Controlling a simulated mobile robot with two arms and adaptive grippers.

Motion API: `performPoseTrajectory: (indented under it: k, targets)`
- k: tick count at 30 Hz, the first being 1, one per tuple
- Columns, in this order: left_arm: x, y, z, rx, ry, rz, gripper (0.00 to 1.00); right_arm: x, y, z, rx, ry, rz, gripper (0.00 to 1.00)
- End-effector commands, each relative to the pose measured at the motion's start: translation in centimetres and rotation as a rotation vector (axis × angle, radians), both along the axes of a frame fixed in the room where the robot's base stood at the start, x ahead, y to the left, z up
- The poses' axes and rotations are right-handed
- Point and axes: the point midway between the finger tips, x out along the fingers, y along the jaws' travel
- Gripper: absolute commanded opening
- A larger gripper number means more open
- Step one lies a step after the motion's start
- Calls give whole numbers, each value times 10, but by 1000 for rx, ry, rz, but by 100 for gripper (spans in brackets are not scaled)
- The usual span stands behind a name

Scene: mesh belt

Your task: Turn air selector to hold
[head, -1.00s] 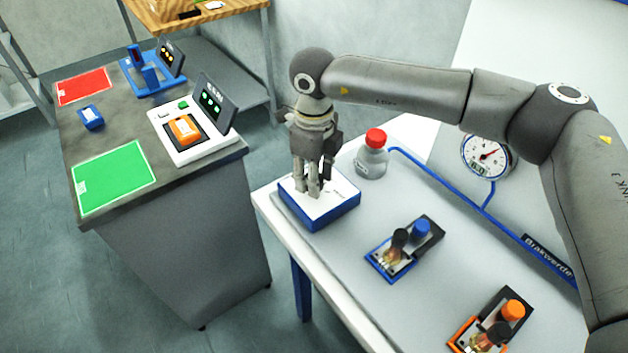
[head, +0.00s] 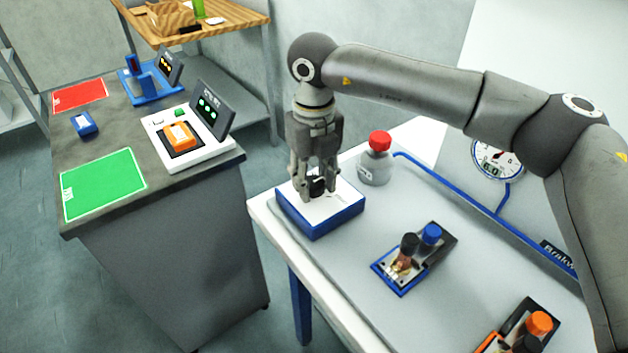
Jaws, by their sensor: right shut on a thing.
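The air selector appears to be the blue box with a white top (head: 345,208) at the table's left corner, with a black knob (head: 318,187) on it. My right gripper (head: 318,192) points straight down over the box and is shut on the knob, with its fingers on either side. The fingers cover part of the knob and the markings on the white top, so the knob's setting cannot be read. My left gripper is not in view.
Blue (head: 404,262) and orange-trimmed (head: 520,335) fixtures sit nearer the front. A blue pipe (head: 465,200) and a round gauge (head: 497,158) lie behind. A grey bench (head: 120,130) stands left, across a gap.

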Motion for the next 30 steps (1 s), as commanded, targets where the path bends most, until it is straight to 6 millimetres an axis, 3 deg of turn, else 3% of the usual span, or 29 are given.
performPoseTrajectory:
  k: [11,12,17,26,30]
  targets:
    - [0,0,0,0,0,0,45,0,0,1,0,0,-5,13]
    - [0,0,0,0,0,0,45,0,0,1,0,0,-5,39]
    - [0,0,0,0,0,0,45,0,0,0,0,0,-4,58]
    - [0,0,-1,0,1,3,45,0,0,1,0,0,-4,58]
    - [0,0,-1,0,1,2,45,1,0,13,0,-2,-5,58]
